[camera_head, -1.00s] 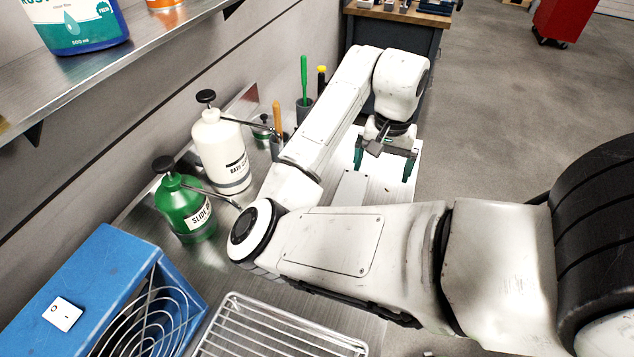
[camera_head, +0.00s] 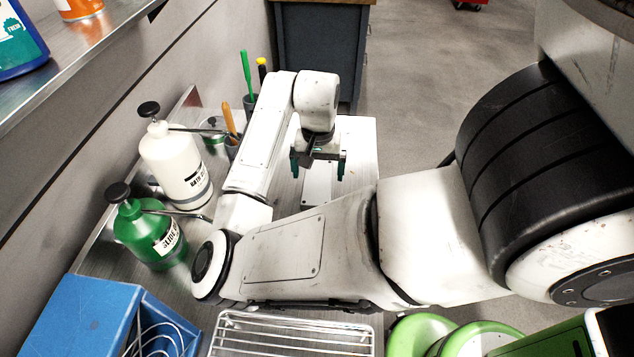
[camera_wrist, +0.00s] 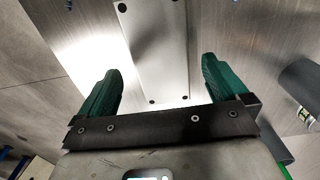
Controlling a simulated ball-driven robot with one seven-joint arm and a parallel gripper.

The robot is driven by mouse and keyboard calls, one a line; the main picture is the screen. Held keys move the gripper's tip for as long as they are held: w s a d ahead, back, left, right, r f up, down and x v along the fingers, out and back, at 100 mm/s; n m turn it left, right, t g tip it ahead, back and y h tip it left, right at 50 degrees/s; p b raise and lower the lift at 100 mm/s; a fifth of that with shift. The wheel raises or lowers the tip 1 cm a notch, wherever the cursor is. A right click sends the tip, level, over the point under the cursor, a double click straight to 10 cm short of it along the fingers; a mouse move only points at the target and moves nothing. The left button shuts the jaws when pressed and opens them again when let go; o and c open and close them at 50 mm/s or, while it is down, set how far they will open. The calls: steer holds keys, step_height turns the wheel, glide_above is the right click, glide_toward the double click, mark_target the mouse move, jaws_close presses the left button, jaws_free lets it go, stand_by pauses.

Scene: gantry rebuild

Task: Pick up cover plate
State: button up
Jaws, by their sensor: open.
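The cover plate (camera_wrist: 158,45) is a pale, flat rectangular plate with dark holes near its corners, lying on the brushed metal surface in the wrist view. In the head view part of the plate (camera_head: 317,190) shows below my gripper (camera_head: 318,170), partly hidden by it. In the wrist view my gripper (camera_wrist: 160,75) is open, with its two green fingers on either side of the plate's near end. Nothing is between the fingers in their grip. The gap in height between fingertips and plate is hard to judge.
A white pump bottle (camera_head: 177,165) and a green pump bottle (camera_head: 150,235) stand left of my arm. Tools stand in a cup (camera_head: 233,146) behind them. A wire rack (camera_head: 290,335) and a blue box (camera_head: 85,310) are in front. A grey cylinder (camera_wrist: 303,82) lies right of the fingers.

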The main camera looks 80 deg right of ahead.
mark_target(318, 181)
steer(key=shift+f, duration=1.7)
steer(key=c, duration=1.7)
steer(key=shift+r, duration=0.1)
